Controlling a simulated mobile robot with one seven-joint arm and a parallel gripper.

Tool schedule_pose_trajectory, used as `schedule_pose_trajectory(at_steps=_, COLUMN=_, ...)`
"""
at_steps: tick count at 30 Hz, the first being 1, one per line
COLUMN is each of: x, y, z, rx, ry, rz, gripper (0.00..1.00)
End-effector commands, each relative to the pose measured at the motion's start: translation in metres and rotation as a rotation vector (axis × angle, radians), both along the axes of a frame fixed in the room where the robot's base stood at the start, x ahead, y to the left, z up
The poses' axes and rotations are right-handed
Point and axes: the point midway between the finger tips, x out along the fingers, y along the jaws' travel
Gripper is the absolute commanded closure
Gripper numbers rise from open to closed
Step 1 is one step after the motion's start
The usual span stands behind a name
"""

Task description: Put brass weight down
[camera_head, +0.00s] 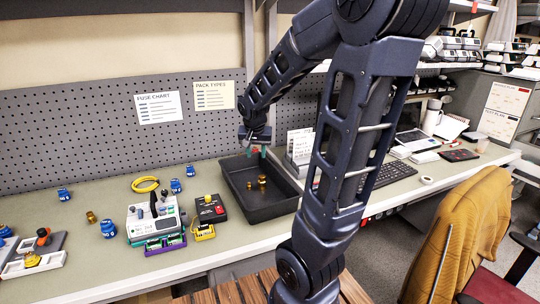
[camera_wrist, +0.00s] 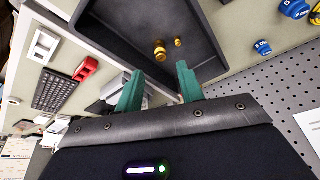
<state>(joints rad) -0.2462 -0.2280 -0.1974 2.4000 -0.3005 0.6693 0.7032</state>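Small brass weights stand in the black tray (camera_head: 230,186): one on the left (camera_head: 249,186) and a taller one or close pair on the right (camera_head: 262,183). In the wrist view, a larger brass weight (camera_wrist: 160,50) and a smaller one (camera_wrist: 178,42) show on the tray floor beyond my fingertips. My gripper (camera_head: 255,147) is above the back edge of the tray. Its green fingers (camera_wrist: 158,80) are apart, with nothing seen between them. Another brass weight (camera_head: 91,217) stands on the bench at the left, away from the tray.
A pegboard (camera_head: 60,140) rises behind. A keyboard (camera_head: 385,174) is at right.

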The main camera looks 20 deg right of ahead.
Motion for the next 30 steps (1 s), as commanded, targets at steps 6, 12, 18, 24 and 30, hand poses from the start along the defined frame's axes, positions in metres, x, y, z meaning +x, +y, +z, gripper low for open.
schedule_pose_trajectory(at_steps=6, x=-0.055, y=-0.002, z=0.036, rx=0.007, ry=-0.012, rz=0.116, gripper=0.62)
schedule_pose_trajectory(at_steps=12, x=-0.106, y=0.003, z=0.059, rx=0.001, ry=-0.024, rz=0.234, gripper=0.62)
schedule_pose_trajectory(at_steps=18, x=-0.153, y=0.011, z=0.073, rx=-0.018, ry=-0.041, rz=0.353, gripper=0.62)
schedule_pose_trajectory(at_steps=24, x=-0.18, y=0.018, z=0.077, rx=-0.033, ry=-0.048, rz=0.427, gripper=0.62)
schedule_pose_trajectory(at_steps=30, x=-0.185, y=0.02, z=0.078, rx=-0.038, ry=-0.049, rz=0.446, gripper=0.62)
